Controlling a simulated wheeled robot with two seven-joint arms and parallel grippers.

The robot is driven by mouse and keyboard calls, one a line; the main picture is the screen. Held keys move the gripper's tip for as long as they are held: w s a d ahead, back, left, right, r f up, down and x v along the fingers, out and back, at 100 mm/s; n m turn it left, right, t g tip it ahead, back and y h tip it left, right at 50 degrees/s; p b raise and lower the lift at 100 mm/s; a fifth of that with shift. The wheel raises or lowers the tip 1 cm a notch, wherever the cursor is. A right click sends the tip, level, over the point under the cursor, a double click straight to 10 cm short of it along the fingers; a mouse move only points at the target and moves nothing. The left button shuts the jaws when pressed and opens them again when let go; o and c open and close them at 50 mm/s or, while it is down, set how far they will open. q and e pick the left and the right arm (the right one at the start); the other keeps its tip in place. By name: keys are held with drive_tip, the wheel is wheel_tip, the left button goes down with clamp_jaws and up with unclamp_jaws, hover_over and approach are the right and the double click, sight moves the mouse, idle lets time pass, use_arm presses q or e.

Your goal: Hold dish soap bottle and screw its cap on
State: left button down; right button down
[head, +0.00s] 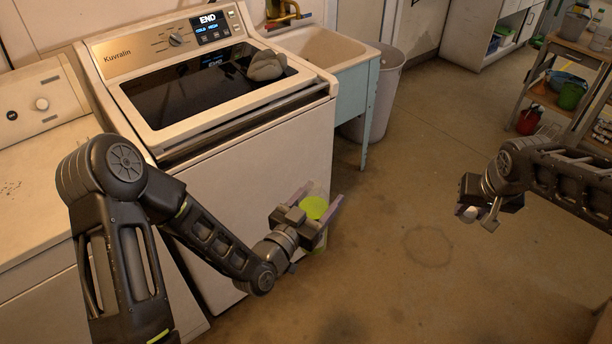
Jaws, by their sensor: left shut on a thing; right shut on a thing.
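The dish soap bottle (314,207) is see-through with yellow-green soap, in front of the washing machine's right front corner. My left gripper (318,203) is shut on it, one finger on each side. I see the bottle from above; its lower part is mostly hidden behind the gripper. My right gripper (479,217) is well to the right, over open floor and apart from the bottle. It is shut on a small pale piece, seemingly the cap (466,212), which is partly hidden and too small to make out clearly.
A washing machine (250,140) with a grey cloth lump (266,66) on top stands behind the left gripper. A utility sink (325,52) and a grey bin (384,95) are behind it. A shelf (560,95) stands at far right. The floor between the grippers is clear.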

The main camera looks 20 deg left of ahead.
use_arm(q)
drive_tip(key=s+d+f+m+g+h, duration=0.3)
drive_tip(key=s+d+h, duration=0.3)
drive_tip(key=d, duration=0.2)
drive_tip(key=shift+d+f+m, duration=0.35)
drive_tip(key=shift+d+m, duration=0.05)
drive_tip(key=shift+m, duration=0.3)
use_arm(e)
drive_tip(key=shift+f, duration=0.1)
drive_tip(key=shift+a+f, duration=0.2)
drive_tip(key=s+a+r+n+g+y, duration=0.1)
drive_tip(key=s+a+r+n+y, duration=0.1)
drive_tip(key=a+n, duration=0.65)
drive_tip(key=s+a+r+n+g+y, duration=0.15)
drive_tip(key=a+n, duration=0.25)
drive_tip(key=a, duration=1)
use_arm(q)
drive_tip(key=shift+w, duration=0.1)
use_arm(e)
drive_tip(key=s+a+r+n+g, duration=0.2)
drive_tip(key=s+r+n+g, duration=0.1)
drive_tip(key=n, duration=0.7)
drive_tip(key=shift+s+a+r+g+y, duration=0.2)
drive_tip(key=shift+s+r+g+y, duration=0.15)
drive_tip(key=shift+s+r, duration=0.45)
drive_tip(key=shift+s+f, duration=0.15)
drive_tip(key=shift+f, duration=0.05)
